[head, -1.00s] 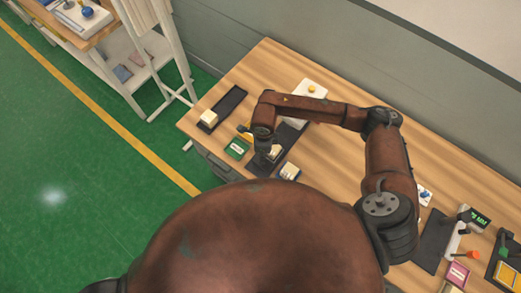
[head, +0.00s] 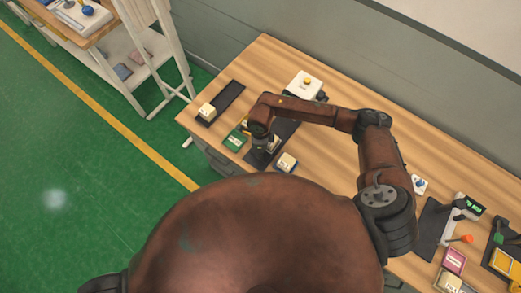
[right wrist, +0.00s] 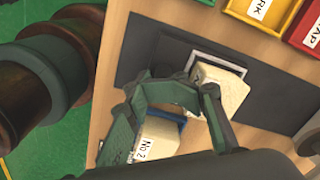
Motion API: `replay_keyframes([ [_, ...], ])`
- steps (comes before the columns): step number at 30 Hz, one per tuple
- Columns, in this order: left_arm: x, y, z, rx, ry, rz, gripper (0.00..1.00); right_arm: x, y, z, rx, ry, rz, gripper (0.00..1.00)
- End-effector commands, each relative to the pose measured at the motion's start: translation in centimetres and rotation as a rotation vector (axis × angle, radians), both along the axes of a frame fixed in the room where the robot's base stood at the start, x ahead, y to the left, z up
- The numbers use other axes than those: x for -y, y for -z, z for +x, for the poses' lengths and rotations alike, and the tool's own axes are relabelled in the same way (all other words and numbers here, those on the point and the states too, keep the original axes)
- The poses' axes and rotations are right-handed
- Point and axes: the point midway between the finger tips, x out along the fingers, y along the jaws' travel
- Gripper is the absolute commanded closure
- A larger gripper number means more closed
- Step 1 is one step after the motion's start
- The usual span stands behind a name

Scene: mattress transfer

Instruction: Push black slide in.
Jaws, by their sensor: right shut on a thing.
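My right gripper (head: 266,141) is over a dark flat track (head: 286,128) on the wooden workbench. In the right wrist view its green fingers (right wrist: 196,90) are shut at a cream block (right wrist: 222,92), which stands at a white-edged frame (right wrist: 216,61) on the dark track (right wrist: 160,48). The fingers hide part of the block. A second black slide or tray (head: 231,92) lies further left on the bench, with a cream block (head: 207,109) at its near end. I cannot tell which dark part moves. My left gripper is not in view.
Close to the gripper are a green bin (head: 236,140) and a blue-edged box (head: 287,162), labelled No 2 in the wrist view (right wrist: 158,136). A white box with a yellow button (head: 305,84) stands behind. Bare bench (head: 340,160) lies to the right.

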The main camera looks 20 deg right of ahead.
Motion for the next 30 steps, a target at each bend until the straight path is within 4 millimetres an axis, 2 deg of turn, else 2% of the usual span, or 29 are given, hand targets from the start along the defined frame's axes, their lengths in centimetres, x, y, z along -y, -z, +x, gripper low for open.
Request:
replay_keyframes([
  [3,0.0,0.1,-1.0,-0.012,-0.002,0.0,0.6,-0.1,0.2,0.3,0.009,0.001,0.004,1.0],
  [7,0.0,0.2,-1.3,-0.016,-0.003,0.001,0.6,-0.1,0.2,0.3,0.01,0.002,0.004,1.0],
  [19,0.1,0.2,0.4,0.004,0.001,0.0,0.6,0.0,0.3,0.6,0.012,0.002,0.004,1.0],
  [30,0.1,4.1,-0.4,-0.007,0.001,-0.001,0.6,6.1,0.7,5.2,0.012,0.005,0.0,1.0],
])
